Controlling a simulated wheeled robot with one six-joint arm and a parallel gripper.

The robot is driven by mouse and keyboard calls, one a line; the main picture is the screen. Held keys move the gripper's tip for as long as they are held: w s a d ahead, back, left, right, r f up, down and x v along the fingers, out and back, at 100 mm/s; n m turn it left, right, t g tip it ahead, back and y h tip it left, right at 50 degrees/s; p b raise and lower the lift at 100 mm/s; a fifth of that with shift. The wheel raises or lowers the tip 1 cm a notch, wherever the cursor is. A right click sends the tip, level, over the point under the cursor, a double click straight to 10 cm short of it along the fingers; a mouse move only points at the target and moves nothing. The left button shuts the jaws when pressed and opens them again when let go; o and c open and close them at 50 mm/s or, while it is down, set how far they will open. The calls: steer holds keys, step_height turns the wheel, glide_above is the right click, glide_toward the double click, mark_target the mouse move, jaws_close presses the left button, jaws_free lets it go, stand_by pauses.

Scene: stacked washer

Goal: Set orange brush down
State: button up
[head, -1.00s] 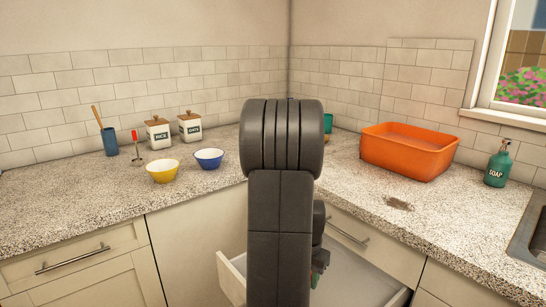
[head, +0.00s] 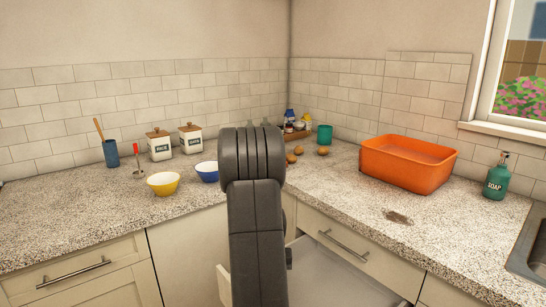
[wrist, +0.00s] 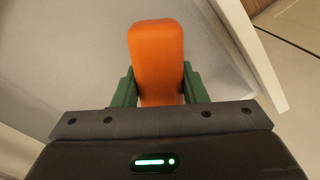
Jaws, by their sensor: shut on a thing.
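In the wrist view my gripper (wrist: 160,88) has its green fingers shut on an orange block-shaped thing, which I take for the orange brush (wrist: 157,55). Only its smooth orange part shows; no bristles are visible. Behind it is the pale inside of an open drawer, which also shows in the head view (head: 335,277). I cannot tell whether the brush touches the drawer floor. In the head view my arm hides the gripper and the brush.
An orange tub (head: 408,165) and a green soap bottle (head: 497,178) stand on the right counter. A yellow bowl (head: 163,184), a blue bowl (head: 208,172) and canisters (head: 160,146) stand on the left counter.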

steer(key=shift+s+r+p, duration=0.25)
steer(key=shift+r+p, duration=0.4)
steer(key=shift+p, duration=0.85)
steer(key=shift+s+r+p, duration=0.3)
steer(key=shift+r+p, duration=0.35)
steer(key=shift+p, duration=0.85)
steer(key=shift+s+r+p, duration=0.25)
steer(key=shift+r+p, duration=0.4)
steer(key=shift+p, duration=0.85)
steer(key=shift+s+r+p, duration=0.1)
steer(key=shift+s+p, duration=0.05)
steer(key=shift+p, duration=0.35)
steer(key=shift+s, duration=0.15)
